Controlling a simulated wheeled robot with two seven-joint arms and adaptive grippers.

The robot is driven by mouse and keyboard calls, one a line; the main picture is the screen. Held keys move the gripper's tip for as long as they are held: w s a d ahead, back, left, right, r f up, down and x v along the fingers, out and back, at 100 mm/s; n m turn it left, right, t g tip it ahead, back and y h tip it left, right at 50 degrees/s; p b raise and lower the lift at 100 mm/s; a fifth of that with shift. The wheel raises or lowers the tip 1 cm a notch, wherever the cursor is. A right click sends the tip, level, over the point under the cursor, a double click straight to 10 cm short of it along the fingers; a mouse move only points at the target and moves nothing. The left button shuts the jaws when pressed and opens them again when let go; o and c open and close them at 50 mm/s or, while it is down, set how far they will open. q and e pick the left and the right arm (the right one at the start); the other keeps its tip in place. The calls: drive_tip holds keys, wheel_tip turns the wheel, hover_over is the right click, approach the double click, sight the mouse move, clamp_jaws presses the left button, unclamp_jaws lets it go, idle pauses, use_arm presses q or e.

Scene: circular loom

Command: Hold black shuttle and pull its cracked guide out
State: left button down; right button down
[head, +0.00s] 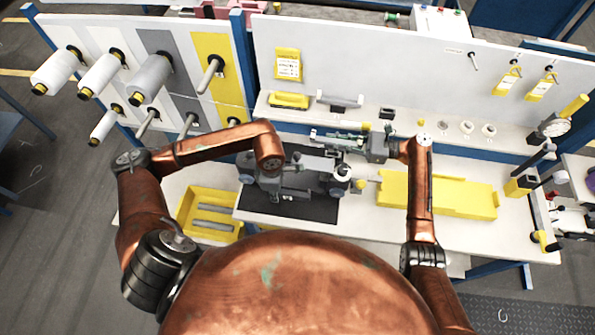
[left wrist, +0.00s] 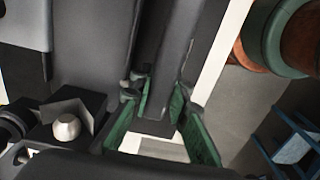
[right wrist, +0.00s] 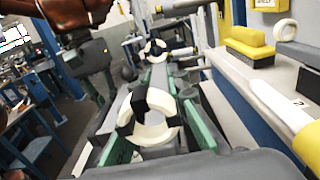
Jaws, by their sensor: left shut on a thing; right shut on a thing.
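The black shuttle (head: 300,181) is a dark body on the black mat in the middle of the bench. My left gripper (left wrist: 160,112) is shut on a dark grey bar of it, between green pads in the left wrist view; in the head view the fingers are hard to make out. My right gripper (head: 330,138) points left behind the shuttle. In the right wrist view its green-padded fingers (right wrist: 162,95) close around a white ring with black segments (right wrist: 158,132), seemingly the cracked guide. Any crack is too small to tell. A second black and white ring (right wrist: 156,50) shows farther off.
A yellow tray (head: 438,195) lies right of the mat (head: 290,208). A yellow bin with grey bars (head: 208,228) stands left of it. A back shelf (head: 450,140) holds small parts and rings. Thread spools (head: 150,78) hang on the left panel.

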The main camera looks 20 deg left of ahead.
sight(334, 140)
drive_tip(key=shift+r, duration=2.45)
use_arm(q)
drive_tip(key=c, duration=1.8)
unclamp_jaws()
drive_tip(key=shift+o, duration=0.2)
drive_tip(key=shift+r, duration=0.1)
wheel_tip(334, 140, up, 12)
drive_tip(key=shift+f, duration=0.1)
